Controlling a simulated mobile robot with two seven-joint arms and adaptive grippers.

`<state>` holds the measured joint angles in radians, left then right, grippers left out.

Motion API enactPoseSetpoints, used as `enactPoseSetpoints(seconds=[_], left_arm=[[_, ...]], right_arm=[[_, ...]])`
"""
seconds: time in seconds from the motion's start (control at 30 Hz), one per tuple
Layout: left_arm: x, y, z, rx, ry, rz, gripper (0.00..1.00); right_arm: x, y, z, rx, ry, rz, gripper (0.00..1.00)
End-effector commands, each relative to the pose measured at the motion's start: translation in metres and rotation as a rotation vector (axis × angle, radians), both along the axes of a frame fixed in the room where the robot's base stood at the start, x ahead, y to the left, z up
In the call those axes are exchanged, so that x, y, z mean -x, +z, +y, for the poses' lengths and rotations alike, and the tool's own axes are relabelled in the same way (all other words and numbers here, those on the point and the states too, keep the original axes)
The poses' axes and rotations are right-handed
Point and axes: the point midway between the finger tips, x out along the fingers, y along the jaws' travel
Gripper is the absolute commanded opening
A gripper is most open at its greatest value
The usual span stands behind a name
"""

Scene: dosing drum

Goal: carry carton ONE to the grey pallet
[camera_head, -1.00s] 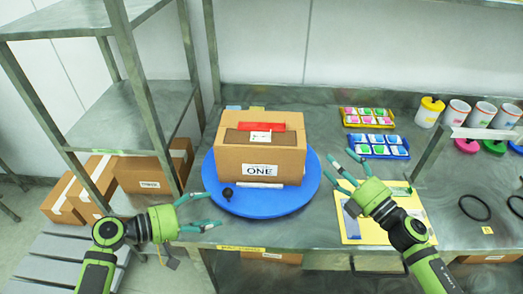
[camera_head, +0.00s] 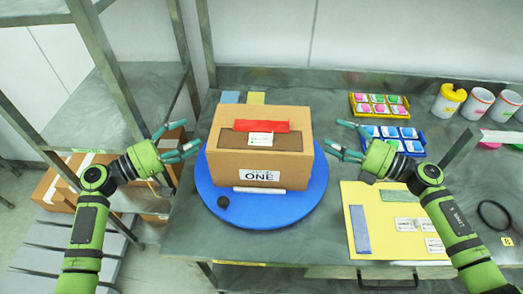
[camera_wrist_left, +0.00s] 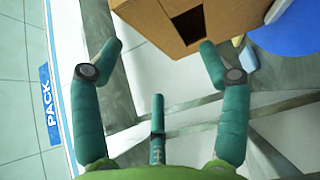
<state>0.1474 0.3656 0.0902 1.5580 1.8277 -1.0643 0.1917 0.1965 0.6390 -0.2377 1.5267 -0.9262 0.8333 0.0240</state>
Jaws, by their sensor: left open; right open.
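Carton ONE (camera_head: 225,160) is a brown box with a red strip and a white label on top and "ONE" on its front. It stands on the round blue turntable (camera_head: 275,210). A dark handle hole shows in the carton's side (camera_wrist_left: 150,20) in the left wrist view. My left gripper (camera_head: 180,143) is open, just left of the carton, apart from it. My right gripper (camera_head: 336,138) is open, a little right of the carton, with nothing between its fingers. The grey slatted pallet (camera_head: 45,260) is on the floor at the lower left.
A metal shelf rack (camera_head: 125,95) stands at the left, with cartons (camera_head: 48,188) low by it. Colored trays (camera_head: 378,105), mugs (camera_head: 480,104) and a yellow board (camera_head: 385,245) occupy the bench's right. A PACK sign (camera_wrist_left: 48,105) shows below.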

Motion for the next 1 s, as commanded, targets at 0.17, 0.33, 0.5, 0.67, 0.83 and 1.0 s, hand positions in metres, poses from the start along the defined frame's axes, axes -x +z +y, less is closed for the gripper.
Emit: enactPoseSetpoints(seconds=[0.17, 0.33, 0.5, 0.67, 0.83, 1.0], left_arm=[[-0.011, 0.001, -0.017, 0.002, -0.002, -0.002, 0.76], [-0.026, 0.001, -0.038, 0.002, -0.003, -0.001, 0.76], [-0.036, 0.001, -0.052, 0.002, -0.001, -0.001, 0.76], [-0.039, 0.000, -0.057, 0.000, -0.001, 0.000, 0.76], [-0.039, 0.000, -0.057, 0.000, 0.000, 0.000, 0.76], [-0.039, 0.000, -0.057, 0.000, -0.001, 0.000, 0.32]], right_arm=[[-0.011, 0.001, 0.017, -0.004, 0.000, -0.001, 0.76], [-0.025, 0.001, 0.039, -0.003, 0.001, -0.002, 0.76], [-0.035, 0.001, 0.053, -0.003, -0.001, -0.001, 0.76], [-0.038, 0.000, 0.058, -0.001, 0.000, -0.001, 0.76], [-0.038, 0.000, 0.058, -0.001, 0.000, -0.001, 0.76], [-0.038, 0.000, 0.058, -0.001, 0.000, -0.001, 0.32]])
